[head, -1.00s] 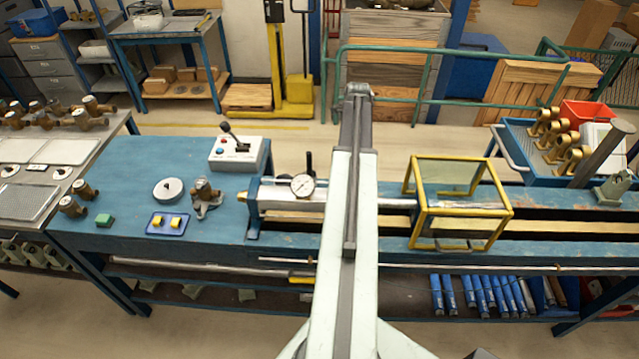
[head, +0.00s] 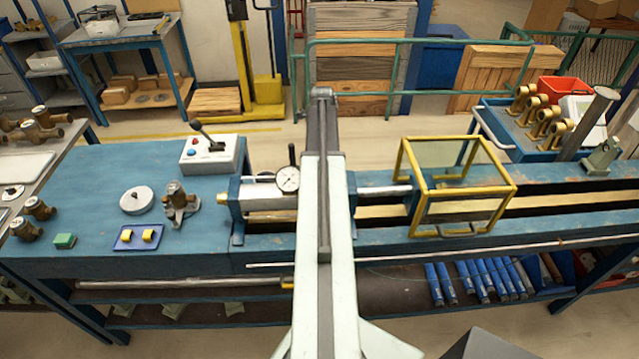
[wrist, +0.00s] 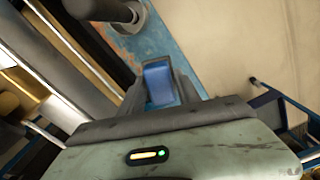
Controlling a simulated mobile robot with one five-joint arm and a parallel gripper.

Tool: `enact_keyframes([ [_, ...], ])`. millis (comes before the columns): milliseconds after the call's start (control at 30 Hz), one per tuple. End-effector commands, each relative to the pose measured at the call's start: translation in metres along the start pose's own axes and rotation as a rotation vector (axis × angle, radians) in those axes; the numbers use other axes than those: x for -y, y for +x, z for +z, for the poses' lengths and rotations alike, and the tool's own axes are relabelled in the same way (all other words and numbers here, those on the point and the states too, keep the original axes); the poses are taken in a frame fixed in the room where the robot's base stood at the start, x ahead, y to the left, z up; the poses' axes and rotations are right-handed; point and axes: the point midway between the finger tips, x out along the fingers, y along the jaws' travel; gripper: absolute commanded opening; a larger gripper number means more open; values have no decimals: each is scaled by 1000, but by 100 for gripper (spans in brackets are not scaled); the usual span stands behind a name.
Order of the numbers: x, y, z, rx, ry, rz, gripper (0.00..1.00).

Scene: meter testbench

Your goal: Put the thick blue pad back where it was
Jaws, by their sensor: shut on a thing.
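The thick blue pad (wrist: 159,86) shows in the wrist view as a blue block between the dark fingers of my gripper (wrist: 160,75). My gripper is shut on it. The fingers hide the pad's sides, and its underside is out of sight. Behind the pad lie the worn blue bench edge and the pale floor. I cannot tell how high it is held. In the head view my arm runs up the middle, and neither the pad nor the fingers can be made out there.
A blue trolley (head: 497,128) with brass parts stands behind right. Several blue bars (head: 485,280) lie on the lower shelf.

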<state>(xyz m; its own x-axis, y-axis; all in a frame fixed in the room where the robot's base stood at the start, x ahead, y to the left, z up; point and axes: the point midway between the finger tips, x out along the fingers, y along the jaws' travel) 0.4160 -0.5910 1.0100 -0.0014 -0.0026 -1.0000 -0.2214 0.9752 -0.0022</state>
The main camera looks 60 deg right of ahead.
Motion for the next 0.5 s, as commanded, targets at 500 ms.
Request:
enact_keyframes([
  [500, -1, 71, 1, 0, -1, 0, 0],
])
